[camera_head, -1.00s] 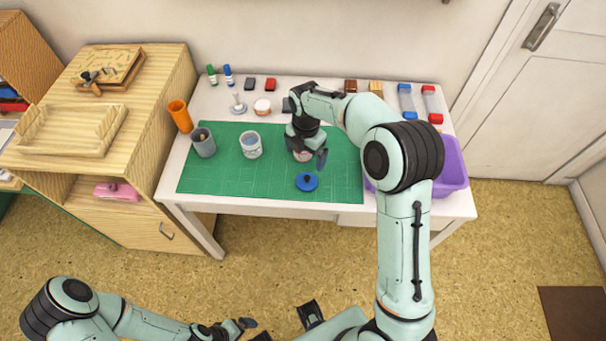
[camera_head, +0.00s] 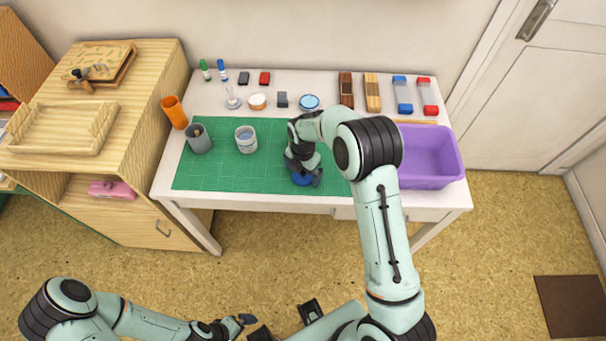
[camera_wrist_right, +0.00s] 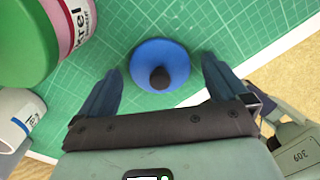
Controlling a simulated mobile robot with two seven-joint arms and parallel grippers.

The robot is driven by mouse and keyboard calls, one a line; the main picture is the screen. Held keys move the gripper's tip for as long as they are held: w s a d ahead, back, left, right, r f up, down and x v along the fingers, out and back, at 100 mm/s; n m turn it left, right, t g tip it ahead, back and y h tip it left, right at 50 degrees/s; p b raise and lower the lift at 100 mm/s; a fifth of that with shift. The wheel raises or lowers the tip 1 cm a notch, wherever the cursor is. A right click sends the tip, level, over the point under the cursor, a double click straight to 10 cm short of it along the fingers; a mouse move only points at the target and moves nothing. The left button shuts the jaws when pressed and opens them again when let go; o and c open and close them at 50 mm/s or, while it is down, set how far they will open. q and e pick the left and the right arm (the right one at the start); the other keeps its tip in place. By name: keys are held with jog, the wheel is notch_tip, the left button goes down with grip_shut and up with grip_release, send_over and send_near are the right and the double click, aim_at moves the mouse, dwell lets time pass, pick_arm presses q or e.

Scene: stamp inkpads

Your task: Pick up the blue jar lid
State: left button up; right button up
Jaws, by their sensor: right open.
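The blue jar lid (camera_head: 302,181) lies on the green cutting mat (camera_head: 214,174) near its front edge, partly covered by my right gripper (camera_head: 305,175) in the head view. In the right wrist view the lid (camera_wrist_right: 147,54) is a blue disc with a dark knob. There, my right gripper (camera_wrist_right: 161,80) is open, with one finger on each side of the lid's near part and nothing held. My left gripper (camera_head: 240,323) is low in the head view, away from the table; its jaws are too small to read.
A pink and green jar (camera_wrist_right: 70,28) and a white cup (camera_wrist_right: 14,108) stand left of the lid in the wrist view. A cup with blue marks (camera_head: 246,140) and a grey pencil cup (camera_head: 199,140) stand on the mat. A purple bin (camera_head: 432,178) is at the right.

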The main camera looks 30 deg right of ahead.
jog(key=c, duration=1.1)
jog(key=shift+o, duration=0.2)
jog(key=shift+r, duration=0.1)
